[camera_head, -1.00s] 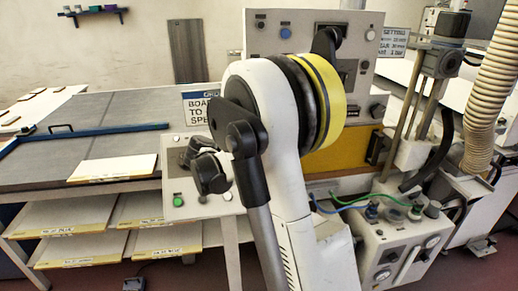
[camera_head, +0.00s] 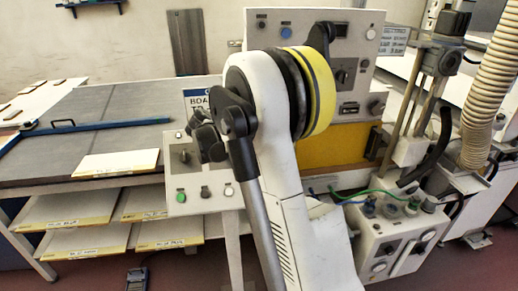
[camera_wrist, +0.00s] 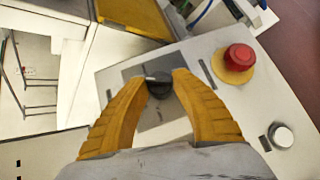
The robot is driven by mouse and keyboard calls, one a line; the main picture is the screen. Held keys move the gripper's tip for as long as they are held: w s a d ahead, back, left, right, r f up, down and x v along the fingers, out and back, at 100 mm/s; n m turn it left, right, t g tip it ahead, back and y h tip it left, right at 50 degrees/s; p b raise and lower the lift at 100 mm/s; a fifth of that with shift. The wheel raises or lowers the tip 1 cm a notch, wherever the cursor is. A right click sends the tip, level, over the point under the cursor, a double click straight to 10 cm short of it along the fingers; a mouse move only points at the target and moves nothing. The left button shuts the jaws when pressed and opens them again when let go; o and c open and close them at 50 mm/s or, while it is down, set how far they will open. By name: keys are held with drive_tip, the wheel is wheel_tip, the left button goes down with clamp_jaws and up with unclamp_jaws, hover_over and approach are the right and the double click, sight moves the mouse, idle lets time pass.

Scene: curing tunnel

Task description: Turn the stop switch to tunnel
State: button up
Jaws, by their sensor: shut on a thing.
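In the wrist view, a small black rotary switch (camera_wrist: 158,86) sits on a darker grey plate on a light panel (camera_wrist: 225,105). The two yellow fingers of my gripper (camera_wrist: 160,88) come in from either side and close on it. The fingertips touch the knob and partly cover it, so its pointer direction and label cannot be read. In the head view my own arm stands in front, and my gripper and the held switch cannot be made out.
A red mushroom button (camera_wrist: 239,58) on a yellow ring sits close to my right finger, with a white knob (camera_wrist: 281,135) beyond. In the head view a control panel (camera_head: 270,55) stands behind my arm, and a small button panel (camera_head: 182,178) stands left.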

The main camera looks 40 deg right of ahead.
drive_tip(key=shift+w+d+r, duration=0.1)
drive_tip(key=o, duration=1.2)
drive_tip(key=v, duration=1.2)
drive_tip(key=s+a+f+m+t+y+b, duration=0.1)
drive_tip(key=s+a+f+m+t+y, duration=0.1)
drive_tip(key=s+a, duration=0.5)
drive_tip(key=s+a+f+m+t+y+b, duration=0.1)
drive_tip(key=s+a+f+m+t+y, duration=0.1)
drive_tip(key=s+a, duration=0.5)
drive_tip(key=s+a+f+m+t+y+b, duration=0.1)
drive_tip(key=s+a+f+m+t+y, duration=0.1)
drive_tip(key=s+a+y, duration=0.4)
drive_tip(key=shift+s+a+f+t, duration=0.2)
drive_tip(key=shift+a+t, duration=0.15)
drive_tip(key=shift+a, duration=0.45)
drive_tip(key=shift+s+a+f+t, duration=0.25)
drive_tip(key=shift+a+t, duration=0.05)
drive_tip(key=shift+a, duration=0.45)
drive_tip(key=shift+s+a+f+t, duration=0.2)
drive_tip(key=shift+a+t, duration=0.15)
drive_tip(key=shift+a, duration=0.45)
